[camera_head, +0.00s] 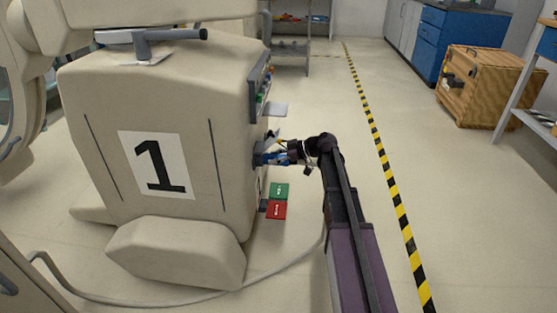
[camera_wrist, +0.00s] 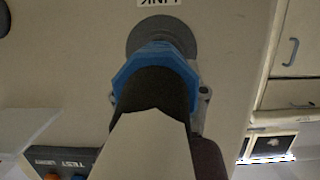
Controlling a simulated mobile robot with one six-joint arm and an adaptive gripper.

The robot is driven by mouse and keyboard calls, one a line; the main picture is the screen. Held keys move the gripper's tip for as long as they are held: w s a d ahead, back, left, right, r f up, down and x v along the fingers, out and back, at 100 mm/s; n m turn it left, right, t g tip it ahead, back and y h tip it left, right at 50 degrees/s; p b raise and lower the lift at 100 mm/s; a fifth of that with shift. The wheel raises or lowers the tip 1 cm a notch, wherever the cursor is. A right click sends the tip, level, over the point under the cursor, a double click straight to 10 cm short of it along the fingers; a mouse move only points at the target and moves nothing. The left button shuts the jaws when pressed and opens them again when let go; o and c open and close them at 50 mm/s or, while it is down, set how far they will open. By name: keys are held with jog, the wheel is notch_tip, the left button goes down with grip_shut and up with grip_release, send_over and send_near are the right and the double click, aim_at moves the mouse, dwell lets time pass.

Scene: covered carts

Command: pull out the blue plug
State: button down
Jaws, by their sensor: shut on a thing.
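The blue plug (camera_wrist: 155,58) is at a round grey socket (camera_wrist: 168,31) on the side panel of the beige cart (camera_head: 90,110). In the wrist view its blue collar overlaps the socket, and I cannot tell how deeply it is seated. In the head view the plug (camera_head: 266,159) shows as a small blue piece at the cart's right side. My gripper (camera_head: 282,154) comes from the right and is shut on the plug. Its fingertips are small and partly hidden in the head view. A dark, rounded part and a pale, pointed part cover the plug's near end in the wrist view.
A label reading upside down (camera_wrist: 161,2) is above the socket. A TEST panel (camera_wrist: 65,163) is at lower left. Green (camera_head: 279,190) and red (camera_head: 276,210) blocks are low beside the cart. A grey cable (camera_head: 200,297) crosses the floor.

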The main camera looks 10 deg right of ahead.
aim_at(288, 160)
jog(key=shift+s+a+f, duration=0.15)
jog(key=shift+s+a, duration=0.05)
jog(key=shift+s+d+f, duration=0.15)
jog(key=shift+s+d, duration=0.05)
jog(key=shift+d, duration=0.4)
jog(key=shift+s+d, duration=0.3)
jog(key=shift+d, duration=0.65)
jog(key=shift+s+d, duration=0.15)
jog(key=shift+d, duration=0.7)
jog(key=shift+s, duration=0.15)
